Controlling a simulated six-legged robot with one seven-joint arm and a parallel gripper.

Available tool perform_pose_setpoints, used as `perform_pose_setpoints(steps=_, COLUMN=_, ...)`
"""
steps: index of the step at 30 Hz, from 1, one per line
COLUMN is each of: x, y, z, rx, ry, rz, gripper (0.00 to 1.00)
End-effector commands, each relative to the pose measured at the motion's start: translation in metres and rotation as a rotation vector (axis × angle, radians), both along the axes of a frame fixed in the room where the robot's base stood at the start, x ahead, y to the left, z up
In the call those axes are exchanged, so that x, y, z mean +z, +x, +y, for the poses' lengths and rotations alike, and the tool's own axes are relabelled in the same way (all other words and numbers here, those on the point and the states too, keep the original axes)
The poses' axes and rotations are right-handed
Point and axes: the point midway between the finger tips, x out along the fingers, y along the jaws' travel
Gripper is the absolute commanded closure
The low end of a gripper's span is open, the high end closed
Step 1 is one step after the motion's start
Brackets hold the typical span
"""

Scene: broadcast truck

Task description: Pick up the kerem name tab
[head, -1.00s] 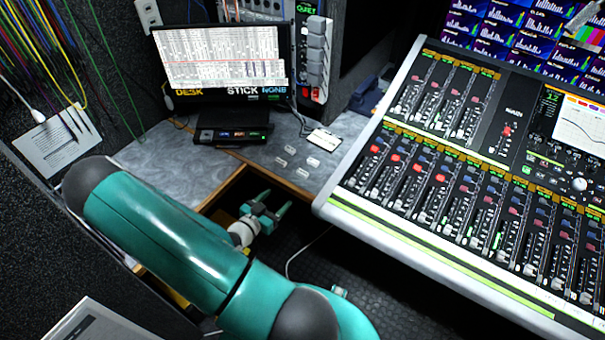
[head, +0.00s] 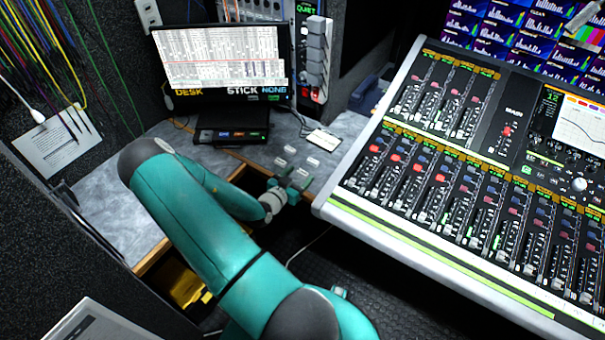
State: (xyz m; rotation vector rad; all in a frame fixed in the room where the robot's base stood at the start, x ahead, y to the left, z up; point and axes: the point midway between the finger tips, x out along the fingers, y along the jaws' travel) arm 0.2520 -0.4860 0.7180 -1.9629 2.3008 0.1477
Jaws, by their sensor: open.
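Several small white tabs lie on the grey desk by its front edge, among them one at the back (head: 290,150), one at the left (head: 280,162) and one at the right (head: 313,162). Their lettering is too small to read, so I cannot tell which is the kerem name tab. My gripper (head: 294,179) is open at the desk's front edge, close to the nearest tab (head: 301,172). I cannot tell whether it touches that tab, which the fingers partly crowd.
A monitor (head: 220,60) and a black box (head: 231,135) stand behind the tabs. A white card (head: 322,139) lies at the back right. The mixing console (head: 450,160) borders the desk on the right. An open drawer space (head: 185,280) lies below the desk's front edge.

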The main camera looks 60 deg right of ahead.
Motion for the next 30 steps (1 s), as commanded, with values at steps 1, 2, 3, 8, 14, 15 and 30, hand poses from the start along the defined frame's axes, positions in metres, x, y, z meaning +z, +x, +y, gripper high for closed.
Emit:
perform_pose_setpoints(steps=1, x=-0.0004, y=-0.0004, z=-0.0028, rx=0.0, ry=0.0, rz=-0.001, gripper=0.36)
perform_pose_setpoints(steps=2, x=-0.0005, y=-0.0002, z=-0.0033, rx=0.0, ry=0.0, rz=-0.001, gripper=0.36)
perform_pose_setpoints(steps=3, x=-0.0004, y=-0.0001, z=-0.0033, rx=0.001, ry=0.0, rz=-0.001, gripper=0.36)
perform_pose_setpoints(steps=8, x=-0.0003, y=-0.0001, z=-0.0029, rx=0.001, ry=0.0, rz=-0.001, gripper=0.44)
perform_pose_setpoints(steps=14, x=-0.0003, y=0.0, z=-0.0027, rx=0.001, ry=0.0, rz=-0.001, gripper=0.83)
perform_pose_setpoints(steps=15, x=-0.0003, y=0.0, z=-0.0026, rx=0.001, ry=0.0, rz=-0.001, gripper=0.84)
perform_pose_setpoints(steps=30, x=0.0093, y=0.0003, z=-0.0027, rx=0.001, ry=0.0, rz=-0.001, gripper=0.84)
